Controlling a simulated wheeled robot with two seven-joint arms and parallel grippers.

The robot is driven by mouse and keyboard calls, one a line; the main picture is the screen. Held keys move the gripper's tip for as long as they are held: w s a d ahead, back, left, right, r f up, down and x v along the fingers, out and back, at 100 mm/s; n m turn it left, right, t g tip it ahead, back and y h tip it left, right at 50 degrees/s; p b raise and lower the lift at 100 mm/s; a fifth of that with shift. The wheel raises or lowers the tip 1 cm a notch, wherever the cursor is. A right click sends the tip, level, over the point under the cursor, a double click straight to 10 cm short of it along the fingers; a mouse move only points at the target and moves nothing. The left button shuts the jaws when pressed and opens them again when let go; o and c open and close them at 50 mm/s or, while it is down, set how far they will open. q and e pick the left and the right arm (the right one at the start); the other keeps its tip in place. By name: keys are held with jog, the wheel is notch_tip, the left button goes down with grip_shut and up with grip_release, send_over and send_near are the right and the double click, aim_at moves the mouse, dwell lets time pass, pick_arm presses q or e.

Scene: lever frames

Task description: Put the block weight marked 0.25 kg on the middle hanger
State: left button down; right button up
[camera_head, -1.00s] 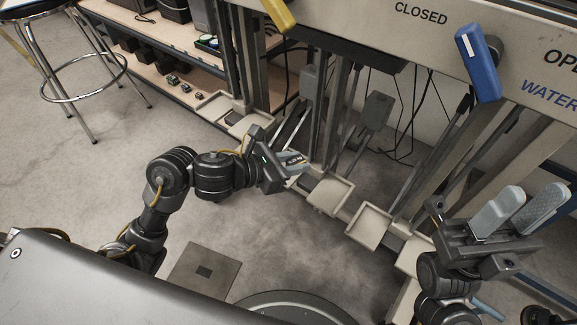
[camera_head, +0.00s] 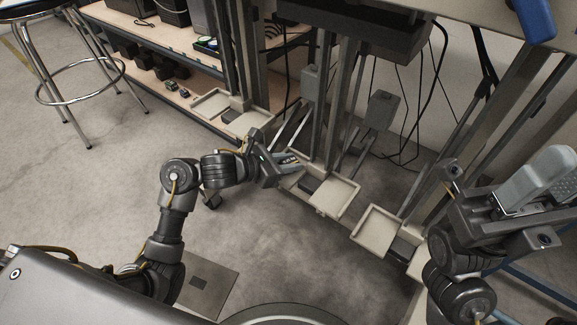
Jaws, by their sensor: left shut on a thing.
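My left gripper (camera_head: 279,168) is shut on a small block weight (camera_head: 290,159). The block is mostly hidden between the fingers, and its marking is too small to read. The gripper is beside the middle hanger, at the left of its pale tray (camera_head: 337,197). The block shows close to the tray's left part; I cannot tell whether it touches it.
Another hanger with pale trays (camera_head: 211,105) stands at the left, and one (camera_head: 377,231) at the right. Dark uprights (camera_head: 325,95) rise behind the trays. A shelf (camera_head: 150,85) and a stool (camera_head: 80,88) stand at the left. The floor in front is clear.

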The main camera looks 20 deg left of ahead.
pick_arm(q)
jog(key=shift+f, duration=0.1)
jog(key=c, duration=1.6)
grip_release()
jog(key=o, duration=0.5)
jog(key=shift+c, duration=0.2)
